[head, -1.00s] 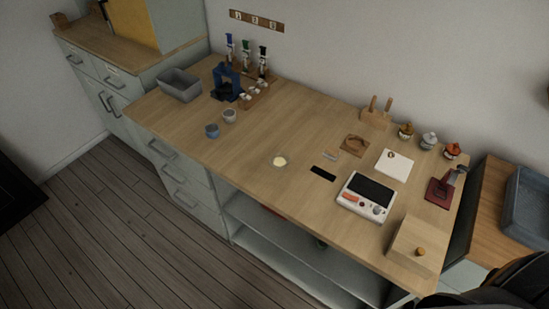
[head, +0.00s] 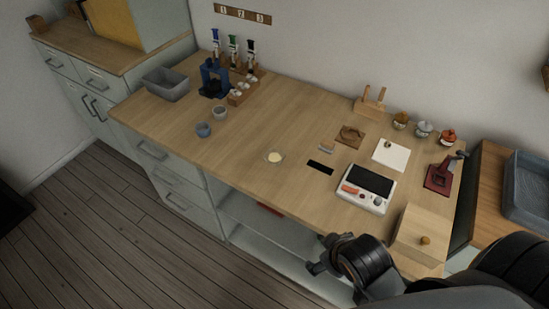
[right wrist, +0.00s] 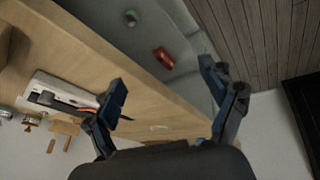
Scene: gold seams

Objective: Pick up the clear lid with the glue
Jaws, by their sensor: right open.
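The clear lid with the glue (head: 274,157) lies flat on the wooden workbench (head: 235,150), near its front middle. It looks like a thin clear disc with a pale yellow dab on it. My right gripper (head: 322,255) is open and empty, beyond the front edge of the bench, to the lower right of the lid and apart from it. In the right wrist view its two fingers (right wrist: 165,85) are spread, with the bench edge and lower shelf behind them. A pale spot there may be the lid, but I cannot tell. My left gripper is out of view.
Right of the lid lie a black strip (head: 320,167) and a white device with a dark screen (head: 367,188). A wooden box with a knob (head: 425,226) stands at the front right.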

